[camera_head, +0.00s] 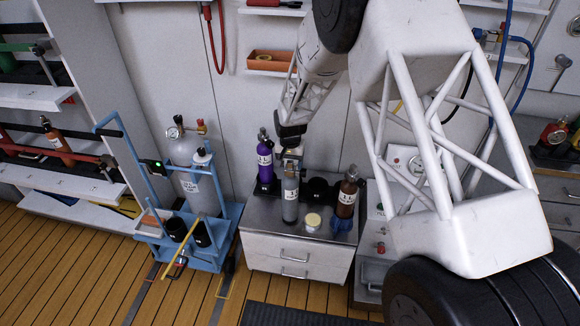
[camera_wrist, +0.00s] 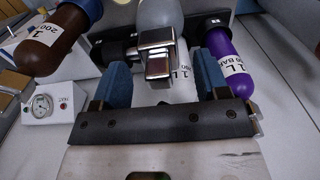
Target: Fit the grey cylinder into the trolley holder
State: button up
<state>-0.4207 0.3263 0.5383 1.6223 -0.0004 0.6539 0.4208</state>
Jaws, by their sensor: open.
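The grey cylinder (camera_head: 290,196) stands upright on the cabinet top, between a purple and a brown cylinder. My gripper (camera_head: 290,140) is at its upper end in the head view. In the wrist view, my gripper's blue fingers (camera_wrist: 166,88) are apart, with the cylinder's silver valve (camera_wrist: 157,48) and part of its pale labelled body (camera_wrist: 183,88) between them. I cannot tell whether either finger touches it. The blue trolley (camera_head: 145,238) stands on the floor to the left. Two black cup holders (camera_head: 176,229) (camera_head: 202,234) show at its front, and a large grey cylinder (camera_head: 188,160) stands on it.
The purple cylinder (camera_head: 265,162) and brown cylinder (camera_head: 347,194) stand close on either side. A small pale-lidded jar (camera_head: 312,222) is on the cabinet (camera_head: 295,253). A yellow bar (camera_head: 181,248) slants across the trolley's front. Wooden floor (camera_head: 60,270) is clear left of the trolley.

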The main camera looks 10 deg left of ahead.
notch_tip(320, 180, up, 10)
jog(key=shift+r, duration=0.1)
dwell(0.4)
dwell(0.7)
jog(key=s+d+r+t, duration=0.1)
jog(key=s+d+r, duration=1.7)
jog(key=d+r, duration=0.35)
jog(key=s+d+r, duration=0.1)
jog(key=s+d, duration=0.3)
jog(key=s, duration=0.5)
jog(key=s+d+r+t, duration=0.1)
jog(key=s+d, duration=0.3)
jog(key=s, duration=0.5)
jog(key=s+d+r, duration=0.1)
jog(key=s+d, duration=0.3)
jog(key=s, duration=0.5)
jog(key=shift+r+t, duration=0.3)
jog(key=shift+r, duration=0.1)
